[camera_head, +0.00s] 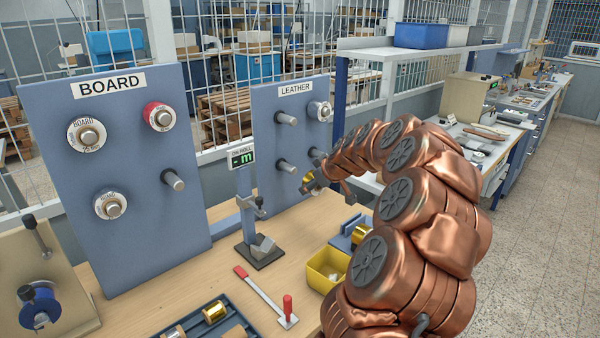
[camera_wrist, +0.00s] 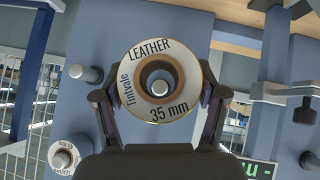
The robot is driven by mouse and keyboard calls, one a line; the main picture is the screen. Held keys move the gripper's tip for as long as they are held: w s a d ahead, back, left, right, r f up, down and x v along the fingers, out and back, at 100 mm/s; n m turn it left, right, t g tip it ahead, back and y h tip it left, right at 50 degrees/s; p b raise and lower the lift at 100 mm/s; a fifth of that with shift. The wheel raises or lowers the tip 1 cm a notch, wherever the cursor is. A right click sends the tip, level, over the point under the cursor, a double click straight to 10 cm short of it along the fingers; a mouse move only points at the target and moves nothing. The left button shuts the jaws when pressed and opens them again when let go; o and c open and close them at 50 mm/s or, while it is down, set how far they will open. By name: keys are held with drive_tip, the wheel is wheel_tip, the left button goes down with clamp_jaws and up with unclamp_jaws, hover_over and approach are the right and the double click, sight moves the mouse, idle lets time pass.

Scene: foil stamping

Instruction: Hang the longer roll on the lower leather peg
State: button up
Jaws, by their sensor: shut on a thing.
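My gripper (camera_head: 313,181) is shut on a roll with a white end face (camera_wrist: 133,72) marked LEATHER, 35 mm, in the wrist view. A peg tip (camera_wrist: 160,88) shows through the roll's core; I cannot tell whether it is inside the core or behind it. The LEATHER board (camera_head: 265,140) has two upper and two lower pegs. A roll (camera_head: 319,111) hangs on the upper right peg. The lower left peg (camera_head: 286,166) and the upper left peg (camera_head: 287,118) look bare in the head view. My arm partly hides the held roll there.
The BOARD panel (camera_head: 108,215) with several rolls stands at left. A readout stand (camera_head: 246,190) stands close left of the LEATHER board. A yellow bin (camera_head: 322,272), a red-handled tool (camera_head: 265,295) and a dark tray (camera_head: 190,328) with rolls are on the table.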

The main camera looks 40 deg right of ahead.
sight(292, 167)
drive_tip(key=shift+d, duration=0.2)
drive_tip(key=shift+s+f+b, duration=0.15)
drive_tip(key=shift+b, duration=0.85)
drive_tip(key=shift+w, duration=2.85)
drive_tip(key=shift+b, duration=1.75)
drive_tip(key=shift+w+d, duration=0.1)
drive_tip(key=shift+w, duration=2.7)
